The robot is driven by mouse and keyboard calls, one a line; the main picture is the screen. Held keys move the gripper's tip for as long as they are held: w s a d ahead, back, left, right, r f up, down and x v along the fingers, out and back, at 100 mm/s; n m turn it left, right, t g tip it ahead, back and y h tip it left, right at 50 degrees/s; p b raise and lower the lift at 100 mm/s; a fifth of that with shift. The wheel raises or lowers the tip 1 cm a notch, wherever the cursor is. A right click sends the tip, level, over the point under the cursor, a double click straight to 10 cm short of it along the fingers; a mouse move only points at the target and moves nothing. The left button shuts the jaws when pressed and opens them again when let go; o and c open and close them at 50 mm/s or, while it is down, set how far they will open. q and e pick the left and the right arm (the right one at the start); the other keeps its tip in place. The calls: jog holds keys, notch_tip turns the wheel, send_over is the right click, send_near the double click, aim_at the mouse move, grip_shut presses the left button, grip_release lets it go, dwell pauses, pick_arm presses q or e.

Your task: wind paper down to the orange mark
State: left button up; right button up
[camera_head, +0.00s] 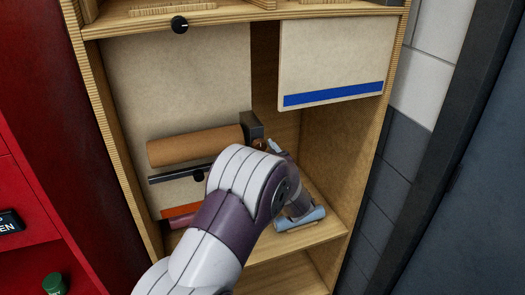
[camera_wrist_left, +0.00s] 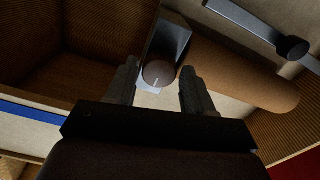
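A brown paper roll (camera_head: 195,147) lies across the left bay of a wooden cabinet, with a dark bracket (camera_head: 252,128) at its right end. The roll also shows in the left wrist view (camera_wrist_left: 240,77). A round knob (camera_wrist_left: 158,74) with a pale line sits at that end. My left gripper (camera_wrist_left: 158,84) is open, with one finger on each side of the knob; I cannot tell whether they touch it. An orange strip (camera_head: 180,210) shows low on the left. My left arm hides its right part. No loose paper edge is distinguishable. My right gripper is not in view.
A dark bar (camera_head: 176,174) with a black knob (camera_head: 199,175) runs below the roll. A pale panel with a blue stripe (camera_head: 333,94) hangs at the upper right. Cabinet walls enclose the arm closely.

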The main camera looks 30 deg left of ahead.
pick_arm(q)
jog(key=c, duration=0.6)
